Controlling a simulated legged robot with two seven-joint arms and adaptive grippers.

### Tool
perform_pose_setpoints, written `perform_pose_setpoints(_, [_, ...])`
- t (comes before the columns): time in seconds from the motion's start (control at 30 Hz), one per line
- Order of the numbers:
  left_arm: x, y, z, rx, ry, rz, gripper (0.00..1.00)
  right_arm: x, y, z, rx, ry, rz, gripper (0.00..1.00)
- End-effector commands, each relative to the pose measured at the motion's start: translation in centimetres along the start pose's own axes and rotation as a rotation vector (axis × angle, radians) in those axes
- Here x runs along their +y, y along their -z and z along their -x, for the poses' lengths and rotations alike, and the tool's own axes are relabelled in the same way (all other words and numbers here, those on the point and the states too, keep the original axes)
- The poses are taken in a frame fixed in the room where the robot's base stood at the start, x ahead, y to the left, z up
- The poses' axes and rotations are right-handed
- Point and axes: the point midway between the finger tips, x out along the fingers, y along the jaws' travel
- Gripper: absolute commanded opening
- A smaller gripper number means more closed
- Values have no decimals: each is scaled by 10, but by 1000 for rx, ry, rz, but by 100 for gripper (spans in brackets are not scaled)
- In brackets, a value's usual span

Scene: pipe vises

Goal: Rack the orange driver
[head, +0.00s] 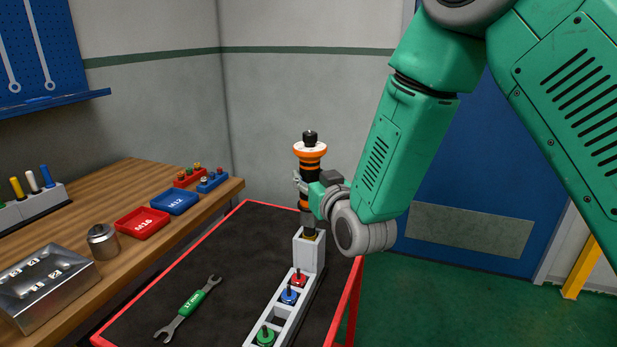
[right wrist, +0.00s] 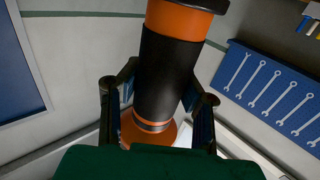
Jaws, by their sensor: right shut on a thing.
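The orange driver (head: 309,152), orange and black, stands upright above the tall grey socket at the far end of the rack (head: 309,251). Its lower end meets the top of that socket; I cannot tell how deep it sits. My right gripper (head: 308,190) is shut around the driver's black middle. In the right wrist view the driver (right wrist: 165,75) runs between the two fingers of the gripper (right wrist: 160,110). Red (head: 299,279), blue (head: 289,296) and green (head: 265,337) pieces sit in the lower part of the rack. My left gripper is not in view.
The rack stands on a black-topped cart with a red rim (head: 180,270). A green-handled wrench (head: 188,307) lies left of the rack. The wooden bench (head: 130,185) holds red (head: 142,221) and blue (head: 174,202) trays, a metal can (head: 103,241) and a metal box (head: 45,285).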

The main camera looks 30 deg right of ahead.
Motion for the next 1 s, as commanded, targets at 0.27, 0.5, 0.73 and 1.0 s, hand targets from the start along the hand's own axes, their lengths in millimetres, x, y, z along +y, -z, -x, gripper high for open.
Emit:
perform_pose_setpoints(0.27, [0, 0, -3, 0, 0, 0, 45, 0, -2, -1, 6, 0, 0, 0])
perform_pose_setpoints(0.5, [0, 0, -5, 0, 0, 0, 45, 0, -4, -1, 6, 0, 0, 0])
perform_pose_setpoints(0.73, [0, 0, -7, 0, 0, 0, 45, 0, -7, -1, 6, 0, 0, 0])
perform_pose_setpoints(1.0, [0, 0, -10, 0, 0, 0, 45, 0, -11, -1, 6, 0, 0, 0])
